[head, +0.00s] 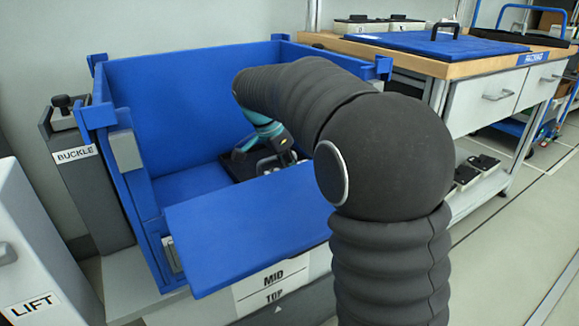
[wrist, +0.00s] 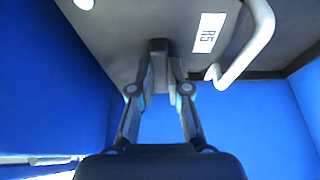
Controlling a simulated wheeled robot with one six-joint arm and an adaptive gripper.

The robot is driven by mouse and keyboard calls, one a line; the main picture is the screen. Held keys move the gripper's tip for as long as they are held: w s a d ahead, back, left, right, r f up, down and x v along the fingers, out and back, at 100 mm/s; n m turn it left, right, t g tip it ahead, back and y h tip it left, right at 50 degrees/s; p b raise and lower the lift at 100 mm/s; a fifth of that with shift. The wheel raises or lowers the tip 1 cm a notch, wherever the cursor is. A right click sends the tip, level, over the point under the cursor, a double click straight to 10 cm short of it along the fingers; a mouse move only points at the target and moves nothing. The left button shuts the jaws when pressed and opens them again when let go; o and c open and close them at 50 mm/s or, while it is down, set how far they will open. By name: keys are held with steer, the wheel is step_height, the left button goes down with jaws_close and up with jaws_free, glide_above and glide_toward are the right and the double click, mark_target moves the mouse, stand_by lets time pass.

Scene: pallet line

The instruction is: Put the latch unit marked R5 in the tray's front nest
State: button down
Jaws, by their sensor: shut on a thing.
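The latch unit marked R5 (wrist: 235,53) fills the top of the wrist view as a grey body with a white R5 label and a pale bent bar. My gripper (wrist: 160,72) is shut on its dark upright knob. In the head view my gripper (head: 278,153) is low inside the blue crate, partly hidden by my arm. A dark unit shows beneath it; its label cannot be read there. I cannot tell whether the unit touches the crate floor. A black tray (head: 484,40) lies on the bench at the back right; its nests cannot be made out.
The blue crate (head: 180,75) has high walls and a lowered front flap (head: 250,225). The bench (head: 415,62) carries a blue panel (head: 430,43) with a black handle and several pale units (head: 361,22). More units (head: 468,172) sit on a low shelf.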

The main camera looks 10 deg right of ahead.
steer(key=shift+f, duration=0.1)
steer(key=c, duration=1.1)
jaws_free()
steer(key=shift+c, duration=0.2)
steer(key=p+v, duration=0.2)
steer(key=v, duration=1)
steer(key=shift+p, duration=0.3)
